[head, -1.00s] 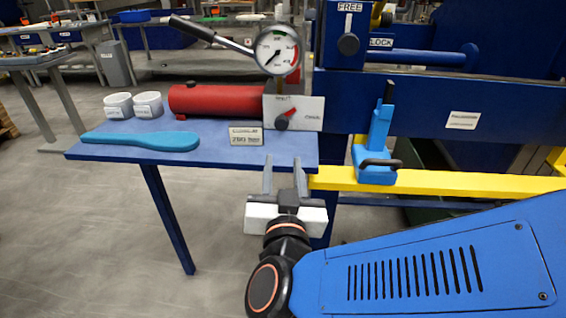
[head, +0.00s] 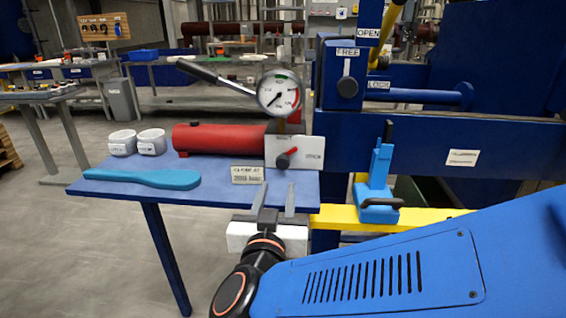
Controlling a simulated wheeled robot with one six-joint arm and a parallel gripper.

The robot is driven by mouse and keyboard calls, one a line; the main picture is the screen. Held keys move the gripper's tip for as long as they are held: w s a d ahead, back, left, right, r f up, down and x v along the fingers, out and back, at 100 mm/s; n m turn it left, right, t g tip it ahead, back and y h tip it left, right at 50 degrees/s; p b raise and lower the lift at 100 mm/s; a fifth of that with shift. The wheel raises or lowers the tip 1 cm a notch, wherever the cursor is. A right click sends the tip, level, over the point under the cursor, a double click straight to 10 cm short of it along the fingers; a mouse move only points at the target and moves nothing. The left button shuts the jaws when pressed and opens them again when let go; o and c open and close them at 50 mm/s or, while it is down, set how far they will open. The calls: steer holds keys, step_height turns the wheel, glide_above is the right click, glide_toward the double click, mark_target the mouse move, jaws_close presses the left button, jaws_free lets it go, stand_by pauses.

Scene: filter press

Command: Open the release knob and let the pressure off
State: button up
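The release knob (head: 285,158) is red with a dark bar handle. It sits on the front of a pale valve plate (head: 312,154) at the right end of a red cylinder (head: 217,138). A round pressure gauge (head: 279,92) stands above it, its needle pointing to the lower left. My gripper (head: 275,196) is open and empty, fingers pointing away from me at the table's front edge. It is below and slightly left of the knob, apart from it. The small print on the plate is too small to read.
A blue table (head: 215,187) carries a blue paddle (head: 145,178), two white cups (head: 151,142) and a sign plate (head: 246,174). On the right are a light-blue clamp (head: 380,185), a yellow rail (head: 335,217) and the blue press frame (head: 430,148).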

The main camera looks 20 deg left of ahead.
mark_target(283, 164)
steer(key=x, duration=1.4)
steer(key=shift+w+a, duration=0.1)
steer(key=shift+w, duration=0.05)
steer(key=shift+f, duration=0.1)
steer(key=c, duration=0.7)
